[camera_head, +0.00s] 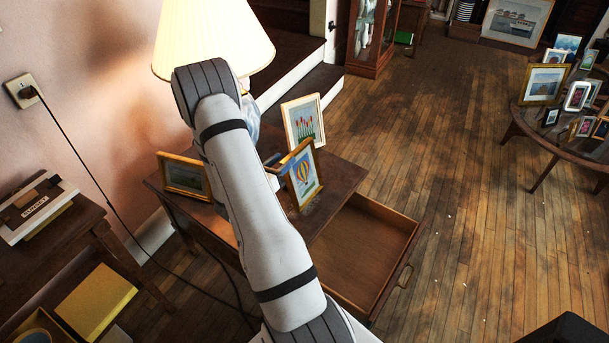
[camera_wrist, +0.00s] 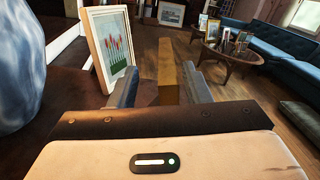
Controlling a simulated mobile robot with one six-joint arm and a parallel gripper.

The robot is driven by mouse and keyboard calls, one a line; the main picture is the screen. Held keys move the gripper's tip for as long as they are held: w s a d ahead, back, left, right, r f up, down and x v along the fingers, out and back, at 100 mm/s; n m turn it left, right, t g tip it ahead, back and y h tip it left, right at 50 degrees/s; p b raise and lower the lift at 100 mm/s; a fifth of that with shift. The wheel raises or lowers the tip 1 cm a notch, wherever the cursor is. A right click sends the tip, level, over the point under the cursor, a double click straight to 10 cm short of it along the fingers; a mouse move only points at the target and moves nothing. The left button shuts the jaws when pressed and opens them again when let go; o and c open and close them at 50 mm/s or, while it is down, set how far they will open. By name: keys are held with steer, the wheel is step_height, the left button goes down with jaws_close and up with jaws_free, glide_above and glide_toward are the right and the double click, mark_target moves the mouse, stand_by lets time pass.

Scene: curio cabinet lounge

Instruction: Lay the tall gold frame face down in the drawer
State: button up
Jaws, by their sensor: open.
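The tall gold frame (camera_head: 303,174) with a balloon picture stands upright on the small table (camera_head: 338,177), near its front edge. In the wrist view its gold edge (camera_wrist: 168,78) rises between my two fingers. My gripper (camera_wrist: 160,90) is open, with one finger on each side of the frame; I cannot tell whether either touches it. In the head view my arm hides most of the gripper. The drawer (camera_head: 358,252) below the tabletop is pulled out, and the part I see is empty.
A pale frame with red flowers (camera_head: 303,121) stands behind, and it also shows in the wrist view (camera_wrist: 108,45). A low gold frame (camera_head: 184,176) and a lamp (camera_head: 212,40) are on the left.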

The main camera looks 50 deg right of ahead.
mark_target(293, 153)
steer(key=d, duration=0.4)
steer(key=shift+d+f, duration=0.1)
steer(key=shift+d, duration=0.3)
jaws_close()
stand_by(0.4)
